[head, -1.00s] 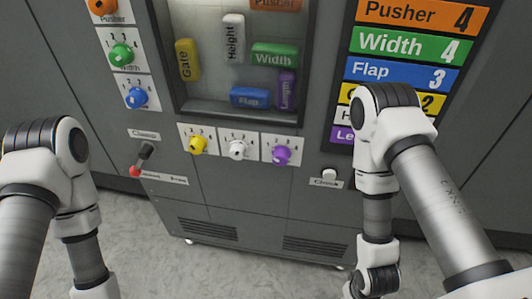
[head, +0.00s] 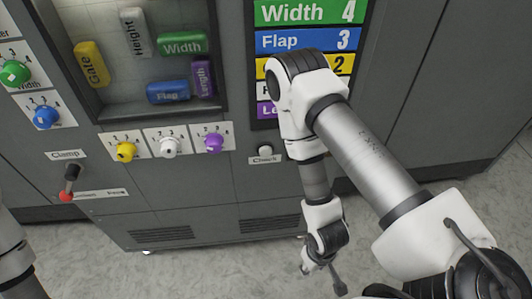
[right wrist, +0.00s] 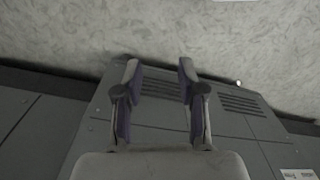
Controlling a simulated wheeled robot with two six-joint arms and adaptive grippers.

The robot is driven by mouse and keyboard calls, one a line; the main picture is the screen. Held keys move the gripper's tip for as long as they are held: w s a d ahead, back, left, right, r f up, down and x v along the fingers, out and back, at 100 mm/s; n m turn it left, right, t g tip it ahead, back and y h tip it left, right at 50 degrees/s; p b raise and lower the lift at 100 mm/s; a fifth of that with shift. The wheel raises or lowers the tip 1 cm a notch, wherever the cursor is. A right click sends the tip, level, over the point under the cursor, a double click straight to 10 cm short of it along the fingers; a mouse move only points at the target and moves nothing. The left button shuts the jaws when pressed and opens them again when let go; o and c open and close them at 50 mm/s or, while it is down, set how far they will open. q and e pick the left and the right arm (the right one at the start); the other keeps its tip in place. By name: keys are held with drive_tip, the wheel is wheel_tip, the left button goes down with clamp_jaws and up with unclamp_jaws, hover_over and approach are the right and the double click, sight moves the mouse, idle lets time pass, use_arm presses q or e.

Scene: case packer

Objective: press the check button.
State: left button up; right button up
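The check button (head: 265,151) is a small white round knob above a label reading "Check" on the grey machine front, just left of my right forearm in the head view. I cannot make it out in the right wrist view. My right gripper (right wrist: 159,72) is open and empty, its two fingers apart in front of the lower machine front with the vents. My left gripper is out of view; only part of my left arm shows at the left edge.
Yellow (head: 126,152), white (head: 169,147) and purple (head: 214,142) dials sit left of the button. A red-tipped clamp lever (head: 68,183) is further left. A coloured number board (head: 306,40) hangs above, partly hidden by my right arm. The floor in front is clear.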

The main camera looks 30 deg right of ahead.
clamp_jaws()
idle(1.2)
